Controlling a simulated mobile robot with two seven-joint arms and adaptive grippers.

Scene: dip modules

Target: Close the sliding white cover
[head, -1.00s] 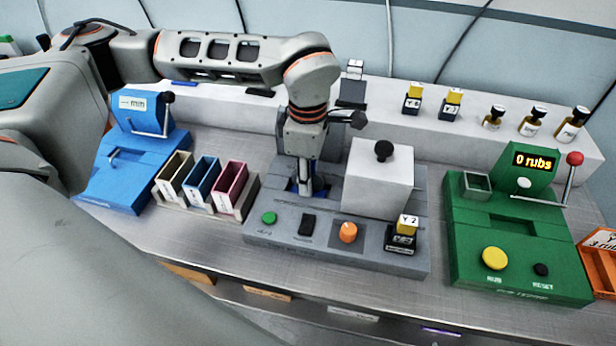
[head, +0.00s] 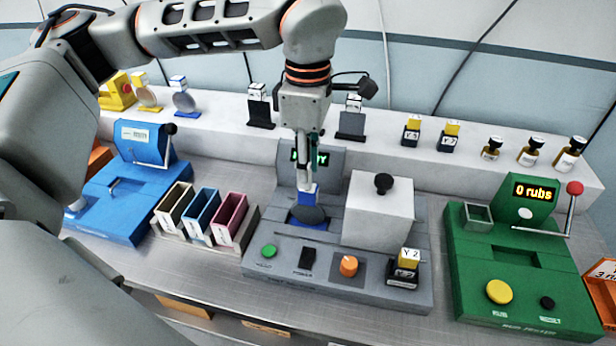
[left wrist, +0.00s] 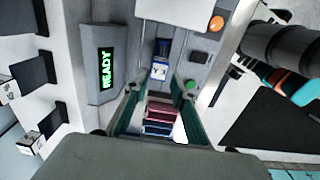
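The white cover (head: 378,212) is a box with a black knob (head: 384,182) on top. It sits on the right part of the grey machine (head: 340,285), beside the recess. A blue-handled module (head: 309,213) with a grey disc stands in the uncovered recess, left of the cover. My left gripper (head: 305,184) is directly above the module, left of the cover. In the left wrist view its fingers (left wrist: 157,95) are spread, with the module's labelled blue top (left wrist: 159,71) just beyond the tips. The cover is partly visible at the top there (left wrist: 180,10). My right gripper is not in view.
The machine has a green button, black switch and orange knob (head: 348,265) in front, with a Y 2 block (head: 408,260) at right. A rack of coloured slots (head: 202,218) stands left and a green rub station (head: 520,260) right. The green READY display (left wrist: 106,68) is lit.

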